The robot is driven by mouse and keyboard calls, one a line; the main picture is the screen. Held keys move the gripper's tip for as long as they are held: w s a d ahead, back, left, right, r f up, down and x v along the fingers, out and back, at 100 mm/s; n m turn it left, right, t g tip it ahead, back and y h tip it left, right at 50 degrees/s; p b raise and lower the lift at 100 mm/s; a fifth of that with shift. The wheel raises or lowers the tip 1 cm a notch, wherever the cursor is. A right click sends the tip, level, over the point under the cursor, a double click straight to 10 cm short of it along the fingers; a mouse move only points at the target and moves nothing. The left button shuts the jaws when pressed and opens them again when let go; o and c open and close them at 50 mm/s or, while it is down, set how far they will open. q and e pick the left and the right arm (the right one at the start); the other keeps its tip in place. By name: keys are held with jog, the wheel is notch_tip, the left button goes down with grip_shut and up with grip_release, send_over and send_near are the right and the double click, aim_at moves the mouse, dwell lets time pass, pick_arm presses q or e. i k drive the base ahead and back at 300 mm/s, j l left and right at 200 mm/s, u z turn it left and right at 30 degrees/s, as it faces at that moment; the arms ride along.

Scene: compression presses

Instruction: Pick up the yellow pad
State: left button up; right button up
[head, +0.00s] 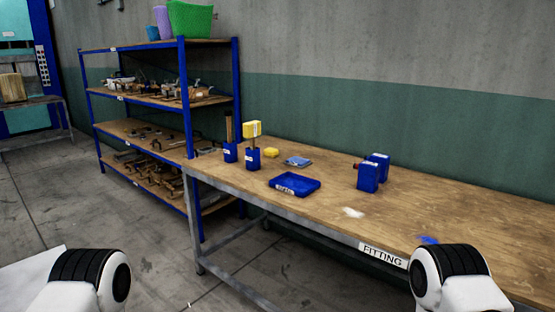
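A small yellow pad (271,152) lies flat near the far left end of the wooden workbench (420,200). It sits just right of a blue holder (252,159), which has an upright yellow-headed tool (252,129) standing in it. A folded blue cloth-like item (298,162) lies to the right of the pad, apart from it. Only white and black links of my two arms show at the bottom left and bottom right. Neither gripper is in view, and nothing touches the pad.
A labelled blue tray (294,185) lies in front of the pad. Another blue holder (230,153) stands left, and blue blocks (373,173) stand right. A blue-framed shelf (183,100) with tools adjoins the bench's left end. The bench's right part is mostly clear.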

aim_at(272, 153)
jog(key=u, duration=0.25)
jog(key=i+j+u, duration=0.3)
jog(key=i, duration=0.15)
jog(key=i+j+u, duration=0.1)
jog(key=i+u, duration=0.2)
jog(key=i, duration=0.15)
jog(key=i+u, duration=0.3)
jog(key=i, duration=0.15)
jog(key=i+z, duration=0.1)
jog(key=i, duration=0.4)
jog(key=i+j+z, duration=0.1)
jog(key=i, duration=0.4)
jog(key=i+j+z, duration=0.1)
jog(key=i, duration=0.4)
jog(key=i+j+z, duration=0.1)
jog(key=i+j, duration=0.15)
jog(key=i, duration=0.25)
jog(key=i+j+z, duration=0.1)
jog(key=i+j, duration=0.15)
jog(key=i, duration=0.25)
jog(key=i+j+z, duration=0.1)
jog(key=i+j, duration=0.15)
jog(key=i, duration=0.25)
